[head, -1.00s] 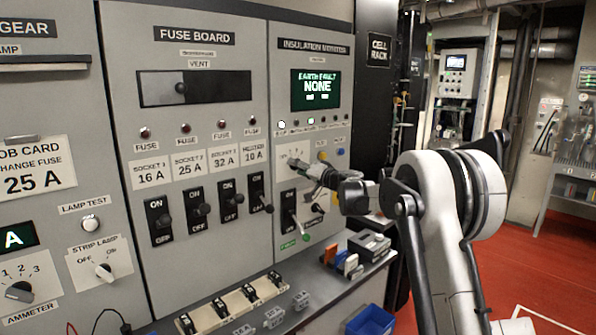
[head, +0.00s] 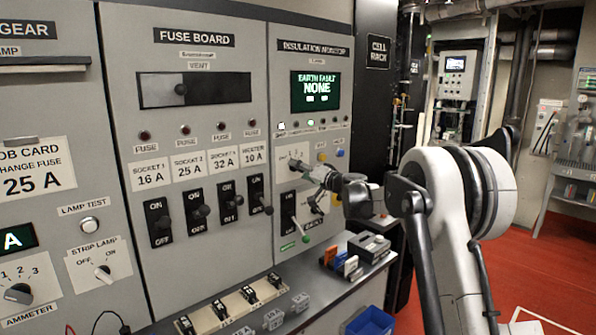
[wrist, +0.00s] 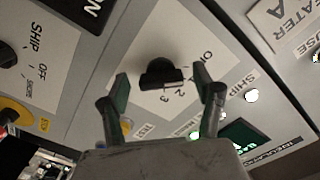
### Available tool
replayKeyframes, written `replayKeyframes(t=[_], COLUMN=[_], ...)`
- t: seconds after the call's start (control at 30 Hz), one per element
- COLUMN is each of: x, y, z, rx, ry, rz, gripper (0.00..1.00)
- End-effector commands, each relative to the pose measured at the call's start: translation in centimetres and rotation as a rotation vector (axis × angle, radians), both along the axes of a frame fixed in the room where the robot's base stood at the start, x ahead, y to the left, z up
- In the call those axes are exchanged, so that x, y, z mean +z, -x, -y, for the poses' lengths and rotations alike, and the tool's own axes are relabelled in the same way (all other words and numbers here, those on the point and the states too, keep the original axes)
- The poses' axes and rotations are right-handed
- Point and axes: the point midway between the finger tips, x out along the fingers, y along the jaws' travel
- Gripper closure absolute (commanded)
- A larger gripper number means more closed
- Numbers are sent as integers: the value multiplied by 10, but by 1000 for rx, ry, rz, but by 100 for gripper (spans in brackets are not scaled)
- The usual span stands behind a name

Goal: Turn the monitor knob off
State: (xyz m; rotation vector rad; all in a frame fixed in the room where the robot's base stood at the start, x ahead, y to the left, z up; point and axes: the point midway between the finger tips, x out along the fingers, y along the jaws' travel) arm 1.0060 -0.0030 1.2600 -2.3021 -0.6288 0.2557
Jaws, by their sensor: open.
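The monitor knob (wrist: 162,72) is black and sits on a white plate (wrist: 175,30) with markings that look like OFF, 1, 2, 3. Which mark it points to I cannot tell. My gripper (wrist: 161,88) is open in the wrist view, with one dark green-tipped finger on each side of the knob, and no clear contact shows. In the head view my gripper (head: 303,167) is at the plate under the insulation monitor screen (head: 315,91), and the knob is mostly hidden there. The screen reads EARTH FAULT NONE.
A lever switch (head: 300,229) with a green tip is below the gripper. Fuse switches (head: 231,200) line the panel to the left. A shelf with fuse holders (head: 222,309) and card-like blocks (head: 340,262) is below, with a blue bin (head: 370,321) under it.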

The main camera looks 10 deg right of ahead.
Motion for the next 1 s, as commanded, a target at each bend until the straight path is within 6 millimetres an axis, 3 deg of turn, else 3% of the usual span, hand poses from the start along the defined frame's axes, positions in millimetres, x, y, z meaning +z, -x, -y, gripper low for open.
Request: replayKeyframes(t=[0.3, 0.5, 0.7, 1.0], x=[0, 0, 0, 0], y=[54, 79, 90, 90], z=[32, 47, 53, 53], rx=[-1, -1, 0, 0], ry=[0, 0, 0, 0], rz=[0, -1, 0, 0], gripper=[36, 36, 36, 36])
